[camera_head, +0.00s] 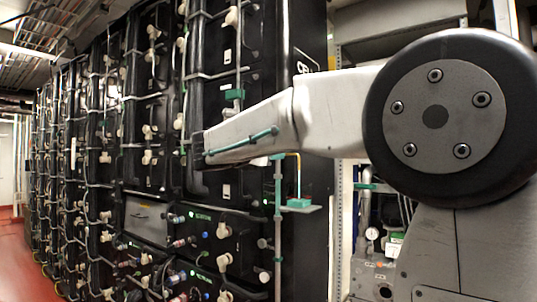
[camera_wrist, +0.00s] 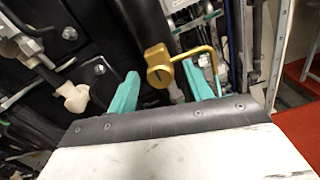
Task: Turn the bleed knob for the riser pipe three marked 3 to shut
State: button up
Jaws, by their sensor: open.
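The fingers are spread, with a gap on each side of the knob, and hold nothing. A pipe behind the knob is mostly hidden, and no number 3 is readable. In the head view my arm reaches left to the black cabinets, and the fingertips cannot be made out.
A pale fitting (camera_wrist: 74,97) stands left of the fingers. In the head view black battery cabinets (camera_head: 262,50) with cables and pale fittings fill the left and middle. A thin upright pipe (camera_head: 278,225) and a teal block (camera_head: 300,203) are below my arm. Red floor (camera_head: 12,245) is clear at left.

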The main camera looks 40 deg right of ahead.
jog(key=shift+d, duration=0.1)
jog(key=c, duration=1)
jog(key=shift+o, duration=0.2)
